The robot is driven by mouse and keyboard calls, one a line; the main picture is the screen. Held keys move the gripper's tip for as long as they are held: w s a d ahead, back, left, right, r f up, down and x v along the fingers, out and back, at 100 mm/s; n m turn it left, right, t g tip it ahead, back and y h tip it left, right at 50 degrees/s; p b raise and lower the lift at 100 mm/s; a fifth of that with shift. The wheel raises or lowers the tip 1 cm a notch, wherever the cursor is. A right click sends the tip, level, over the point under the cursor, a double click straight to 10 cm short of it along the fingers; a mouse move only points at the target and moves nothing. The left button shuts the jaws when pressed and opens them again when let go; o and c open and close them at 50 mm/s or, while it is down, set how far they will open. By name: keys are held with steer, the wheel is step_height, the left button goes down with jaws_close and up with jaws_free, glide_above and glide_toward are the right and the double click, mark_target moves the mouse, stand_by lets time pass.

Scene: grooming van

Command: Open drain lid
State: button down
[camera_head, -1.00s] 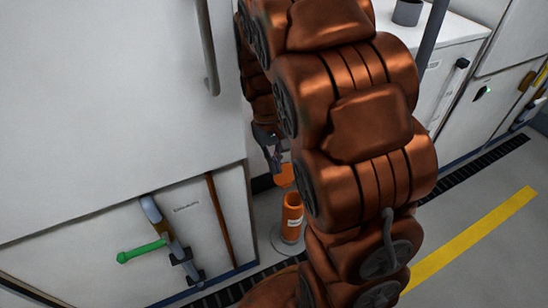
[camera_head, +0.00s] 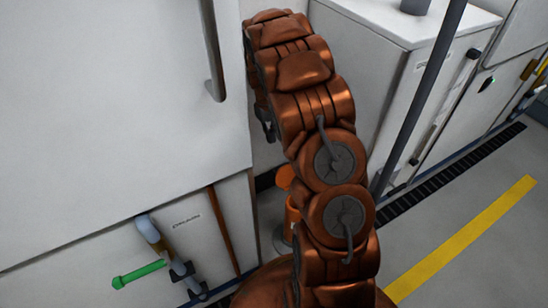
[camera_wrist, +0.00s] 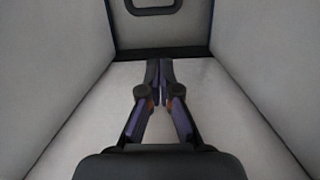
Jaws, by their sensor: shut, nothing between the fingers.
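The panel at the lower left bears a label (camera_head: 186,220) that seems to read "DRAIN", with a pipe (camera_head: 150,232) and a green lever (camera_head: 140,274) beside it. I cannot make out a drain lid for certain. An orange cylinder (camera_head: 291,215) stands low in the gap right of the panel, with an orange cap-like piece (camera_head: 284,177) above it; my arm partly hides both. My gripper (camera_wrist: 159,64) is shut and empty, over a pale surface (camera_wrist: 205,95) between two walls. In the head view it is mostly hidden behind my arm, above the orange cap.
A dark-framed rounded loop (camera_wrist: 154,8) shows ahead in the wrist view. Walls close in on both sides. A white cabinet (camera_head: 120,100) with a vertical handle (camera_head: 213,60) stands left, a counter (camera_head: 400,30) right. A dark pole (camera_head: 425,95) stands right of my arm.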

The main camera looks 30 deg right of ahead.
mark_target(284, 174)
steer(key=s+f+b, duration=0.3)
steer(key=f+b, duration=0.2)
steer(key=f, duration=0.4)
steer(key=shift+s+d+f, duration=0.15)
steer(key=shift+d+f, duration=0.1)
steer(key=shift+d, duration=0.05)
stand_by(0.4)
stand_by(0.3)
